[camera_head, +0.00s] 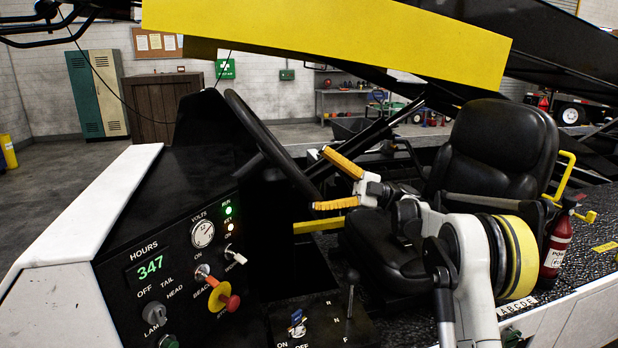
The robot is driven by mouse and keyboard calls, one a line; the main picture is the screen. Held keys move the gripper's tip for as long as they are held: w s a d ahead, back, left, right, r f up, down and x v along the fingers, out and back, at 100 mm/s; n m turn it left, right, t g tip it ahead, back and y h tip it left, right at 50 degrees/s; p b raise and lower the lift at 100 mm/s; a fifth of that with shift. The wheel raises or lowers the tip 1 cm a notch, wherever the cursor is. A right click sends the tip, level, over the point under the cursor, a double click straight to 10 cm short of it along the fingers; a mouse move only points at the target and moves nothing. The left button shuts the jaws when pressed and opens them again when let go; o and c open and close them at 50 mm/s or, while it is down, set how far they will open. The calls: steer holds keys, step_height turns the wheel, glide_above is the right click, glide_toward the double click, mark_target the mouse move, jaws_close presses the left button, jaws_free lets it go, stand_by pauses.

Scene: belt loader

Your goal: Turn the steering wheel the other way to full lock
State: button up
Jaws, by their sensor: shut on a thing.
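The black steering wheel (262,137) shows nearly edge-on, its rim slanting from upper left down to the right above the dark console. My gripper (319,179) is at the lower right part of the rim, with one orange-padded finger above and one below. It is shut on the rim with the fingers spread around it. The exact contact is small and partly hidden. The wheel's hub and far side are hidden behind the console.
The control panel (170,265) with gauge, knobs and a red button stands at left. A black seat (497,150) is behind my arm. A yellow boom (330,40) crosses overhead. A fire extinguisher (557,243) stands at right.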

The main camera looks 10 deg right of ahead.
steer(key=shift+d, duration=1.15)
steer(key=shift+c, duration=1.3)
steer(key=shift+s+d+f, duration=0.1)
steer(key=shift+d+f, duration=0.15)
steer(key=shift+d, duration=0.1)
steer(key=c, duration=0.4)
steer(key=s+d+f+b, duration=0.1)
steer(key=d+f, duration=0.2)
steer(key=d, duration=0.3)
steer(key=shift+s+d+f+b, duration=0.2)
steer(key=shift+d+b, duration=0.05)
steer(key=shift+b, duration=0.05)
